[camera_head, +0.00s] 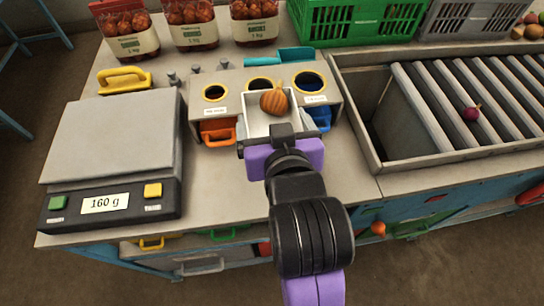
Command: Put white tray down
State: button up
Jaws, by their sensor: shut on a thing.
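The small white tray (256,128) is in front of the grey box with yellow-rimmed holes, hiding part of its front. A brown-orange striped onion (274,101) sits at the tray's far end. My gripper (282,134) is at the tray's near edge, shut on it, with my arm reaching in from below. The fingertips are partly hidden. I cannot tell whether the tray touches the bench or hangs above it.
The grey box (194,100) has an orange scoop-like piece (218,132) and a blue one (321,117) at its front. A scale (115,135) reading 160 g stands left.

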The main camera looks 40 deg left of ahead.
notch_tip(320, 180, down, 14)
jog(key=shift+r, duration=0.25)
dwell(0.3)
jog(key=shift+f, duration=0.15)
jog(key=o, duration=1.3)
jog(key=shift+r, duration=0.25)
jog(key=v, duration=1.2)
jog(key=shift+f+b, duration=0.1)
jog(key=shift+b, duration=0.3)
